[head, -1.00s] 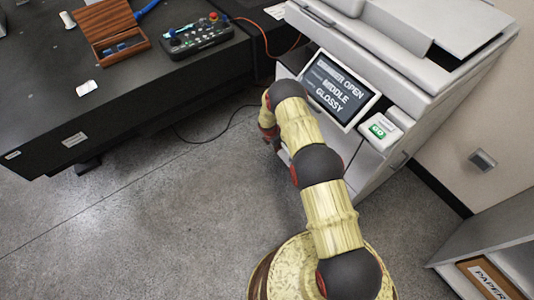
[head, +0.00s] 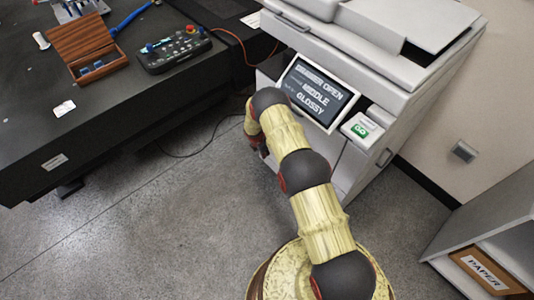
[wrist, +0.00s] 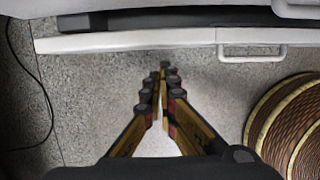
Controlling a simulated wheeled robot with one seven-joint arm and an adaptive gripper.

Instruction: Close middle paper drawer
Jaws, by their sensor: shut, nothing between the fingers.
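The white printer (head: 400,62) stands at the upper right in the head view. In the head view my arm mostly hides the drawers.
A black table (head: 110,130) at left holds a wooden box (head: 82,43) and a control box (head: 175,50). A dark cable (head: 205,140) lies on the floor. A shelf (head: 480,225) with a box labelled "PAPER" (head: 487,268) stands at lower right. The floor between is open.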

